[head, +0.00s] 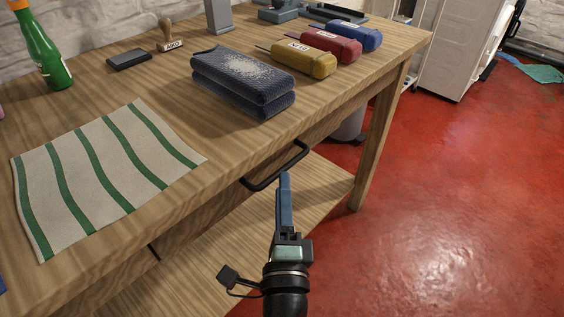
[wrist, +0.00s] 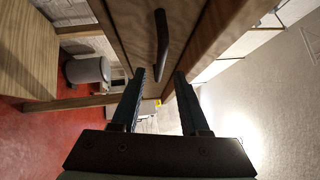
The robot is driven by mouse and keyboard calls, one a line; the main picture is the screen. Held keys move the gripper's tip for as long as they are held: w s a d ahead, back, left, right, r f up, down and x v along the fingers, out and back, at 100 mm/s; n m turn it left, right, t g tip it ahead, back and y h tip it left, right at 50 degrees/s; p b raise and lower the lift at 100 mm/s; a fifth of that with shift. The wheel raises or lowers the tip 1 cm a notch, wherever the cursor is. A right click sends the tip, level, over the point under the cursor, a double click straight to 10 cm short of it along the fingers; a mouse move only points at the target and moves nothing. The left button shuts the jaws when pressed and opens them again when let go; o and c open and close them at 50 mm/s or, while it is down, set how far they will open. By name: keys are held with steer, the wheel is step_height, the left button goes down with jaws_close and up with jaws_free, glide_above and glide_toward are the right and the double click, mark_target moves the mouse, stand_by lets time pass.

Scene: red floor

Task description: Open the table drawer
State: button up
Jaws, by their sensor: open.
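The wooden table (head: 130,90) has a drawer (head: 215,207) in its front side, and the drawer front looks flush with the frame. A black bar handle (head: 262,184) sticks out from the drawer front. My gripper (head: 284,178) is close to the right part of the handle, on the near side. In the wrist view the handle (wrist: 161,40) lies ahead, roughly in line with the gap between the two fingers of my gripper (wrist: 160,76).
On the table top are a striped cloth (head: 95,175), a dark blue folded item (head: 240,80), several coloured pouches (head: 303,60), a stamp (head: 168,38) and a green bottle (head: 45,50). A lower shelf (head: 315,185) lies under the drawer. A grey bin (wrist: 88,70) stands beyond. Red floor (head: 460,200) is clear at right.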

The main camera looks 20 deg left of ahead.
mark_target(282, 169)
steer(key=shift+p+x, duration=0.4)
steer(key=shift+x, duration=2.2)
jaws_close()
